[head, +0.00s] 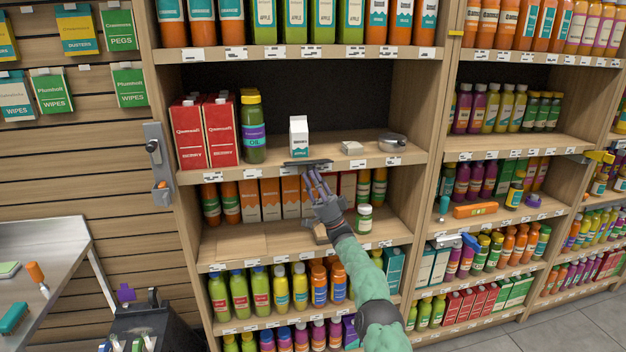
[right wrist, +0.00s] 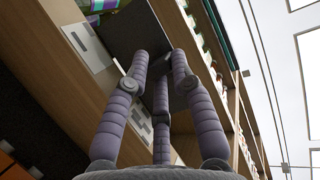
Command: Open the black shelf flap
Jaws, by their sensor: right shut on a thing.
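The black shelf flap (head: 307,163) shows in the head view as a thin dark strip at the front edge of the middle shelf, below a small white carton. In the right wrist view it is a dark flat plate (right wrist: 138,32) standing out from the shelf's front edge. My right gripper (head: 316,179) reaches up to it from below, with its purple fingers shut on it. In the right wrist view the fingers (right wrist: 160,68) are at the plate; their exact contact is partly hidden. My left gripper is not in view.
The white carton (head: 299,137), a green bottle (head: 252,128), red boxes (head: 205,132) and a round tin (head: 392,142) stand on the shelf above. A small jar (head: 364,218) stands on the shelf below, near my right forearm.

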